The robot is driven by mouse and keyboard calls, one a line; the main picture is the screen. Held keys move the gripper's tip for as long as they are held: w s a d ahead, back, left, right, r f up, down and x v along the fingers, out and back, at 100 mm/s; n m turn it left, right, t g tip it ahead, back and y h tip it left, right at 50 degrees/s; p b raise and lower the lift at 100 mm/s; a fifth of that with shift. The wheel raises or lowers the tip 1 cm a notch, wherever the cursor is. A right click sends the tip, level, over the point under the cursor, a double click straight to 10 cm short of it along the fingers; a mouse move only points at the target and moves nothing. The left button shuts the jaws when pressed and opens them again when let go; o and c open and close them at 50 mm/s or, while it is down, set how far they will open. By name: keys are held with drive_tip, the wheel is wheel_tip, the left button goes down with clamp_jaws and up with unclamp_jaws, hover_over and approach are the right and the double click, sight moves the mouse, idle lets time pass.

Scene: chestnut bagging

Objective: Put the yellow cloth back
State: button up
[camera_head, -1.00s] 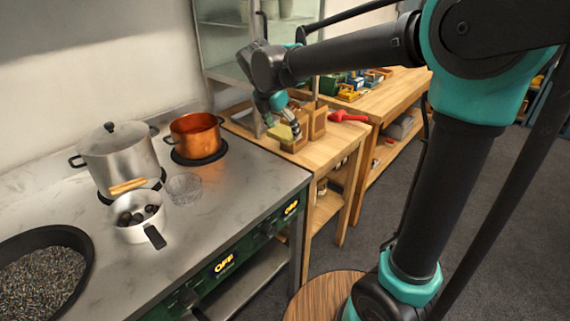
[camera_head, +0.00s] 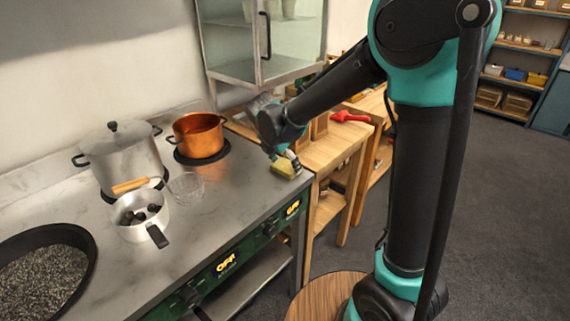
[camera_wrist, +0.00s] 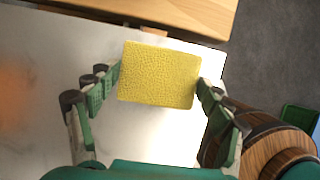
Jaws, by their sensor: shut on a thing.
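The yellow cloth (camera_wrist: 160,76) is a flat, textured rectangle held between the two green fingers of my gripper (camera_wrist: 160,85) in the wrist view. In the head view my gripper (camera_head: 287,160) is over the right end of the steel stove counter, near the wooden table. The cloth (camera_head: 284,169) shows there below the fingers, close to the counter top. I cannot tell whether it touches the counter.
On the counter (camera_head: 215,215) stand a large lidded pot (camera_head: 120,160), a copper pot (camera_head: 198,138), a small saucepan (camera_head: 138,212), a wire basket (camera_head: 186,188) and a black pan (camera_head: 45,270). The wooden table (camera_head: 335,150) holds a red tool (camera_head: 350,116). The counter's front middle is clear.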

drive_tip(key=o, duration=1.1)
drive_tip(key=shift+f, duration=0.1)
drive_tip(key=v, duration=1.2)
drive_tip(key=shift+d, duration=0.1)
drive_tip(key=s+d+f+m+y, duration=0.1)
drive_tip(key=s+d+f+m, duration=0.1)
drive_tip(key=d+f+m, duration=0.35)
drive_tip(key=s+d+f+m, duration=0.2)
drive_tip(key=d+m, duration=0.4)
drive_tip(key=d, duration=0.3)
drive_tip(key=s+d+f+m, duration=0.3)
drive_tip(key=d+m, duration=0.1)
drive_tip(key=m, duration=0.1)
drive_tip(key=s+d+f+m+y, duration=0.1)
drive_tip(key=s+d+f+m, duration=0.2)
drive_tip(key=m, duration=0.3)
drive_tip(key=s+d+f+m, duration=0.4)
drive_tip(key=s+d+m, duration=0.1)
drive_tip(key=m, duration=0.1)
drive_tip(key=shift+s+d+t+y, duration=0.15)
drive_tip(key=shift+d+t+y, duration=0.05)
drive_tip(key=shift+t+y, duration=0.2)
